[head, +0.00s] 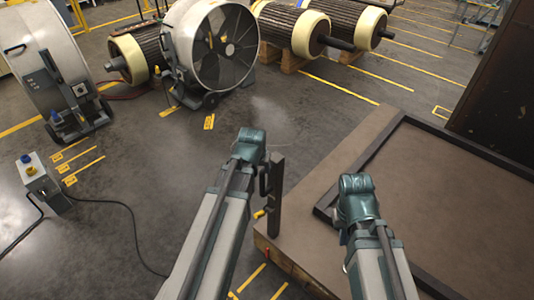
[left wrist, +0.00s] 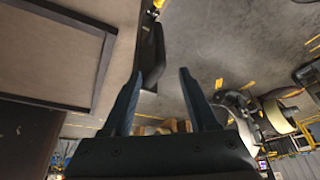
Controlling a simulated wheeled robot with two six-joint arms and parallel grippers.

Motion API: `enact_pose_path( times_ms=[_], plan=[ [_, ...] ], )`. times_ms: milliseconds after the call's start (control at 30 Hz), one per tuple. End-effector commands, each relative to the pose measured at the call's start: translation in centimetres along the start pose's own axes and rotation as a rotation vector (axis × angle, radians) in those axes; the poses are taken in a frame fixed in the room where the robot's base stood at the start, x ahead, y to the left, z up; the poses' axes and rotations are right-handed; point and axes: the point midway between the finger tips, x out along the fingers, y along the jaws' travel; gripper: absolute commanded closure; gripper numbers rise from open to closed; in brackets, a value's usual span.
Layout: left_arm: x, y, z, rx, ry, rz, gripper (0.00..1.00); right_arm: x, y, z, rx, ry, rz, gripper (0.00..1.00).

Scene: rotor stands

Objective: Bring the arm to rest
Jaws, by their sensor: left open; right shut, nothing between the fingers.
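My left arm reaches up from the bottom middle of the head view, and its teal wrist end (head: 250,146) is beside the platform's left edge. In the left wrist view my left gripper (left wrist: 160,72) is open, with its two dark fingers apart and nothing held. A dark handle (left wrist: 152,52) shows beyond the fingers, near the left one; I cannot tell the gap. My right arm comes up from the bottom right, its teal wrist end (head: 357,188) over the platform. My right gripper is shut and empty; its fingers are mostly hidden by the wrist.
A black upright post (head: 277,195) with a handle stands at the left edge of the brown platform (head: 300,205), which has a raised dark frame (head: 460,150).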

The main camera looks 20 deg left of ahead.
Motion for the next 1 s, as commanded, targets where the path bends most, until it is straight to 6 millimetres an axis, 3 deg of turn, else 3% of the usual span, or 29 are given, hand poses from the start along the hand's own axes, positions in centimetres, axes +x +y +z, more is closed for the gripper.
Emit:
enact_pose_path(
  times_ms=[167, 267, 367, 500, 633, 800, 1000],
  plan=[
    [0.0, 0.2, 0.1, 0.004, -0.003, 0.001, 0.41, 0.0, 0.0, 0.0, 0.0, 0.0, 0.0, 1.0],
    [-0.3, 2.0, 1.3, 0.044, -0.034, 0.009, 0.41, 0.0, 0.0, 0.0, 0.0, 0.0, 0.0, 1.0],
    [-0.9, 5.7, 4.1, 0.134, -0.104, 0.022, 0.41, 0.0, 0.0, 0.0, 0.0, 0.0, 0.0, 1.0],
    [-2.4, 10.8, 9.3, 0.291, -0.225, 0.027, 0.41, 0.0, 0.0, 0.0, 0.0, 0.0, 0.0, 1.0],
    [-4.0, 13.9, 13.6, 0.415, -0.319, 0.021, 0.41, 0.0, 0.0, 0.0, 0.0, 0.0, 0.0, 1.0],
    [-5.4, 15.7, 17.0, 0.515, -0.394, 0.006, 0.41, 0.0, 0.0, 0.0, 0.0, 0.0, 0.0, 1.0],
    [-5.9, 16.2, 17.9, 0.543, -0.417, 0.0, 0.41, 0.0, 0.0, 0.0, 0.0, 0.0, 0.0, 1.0]
  ],
)
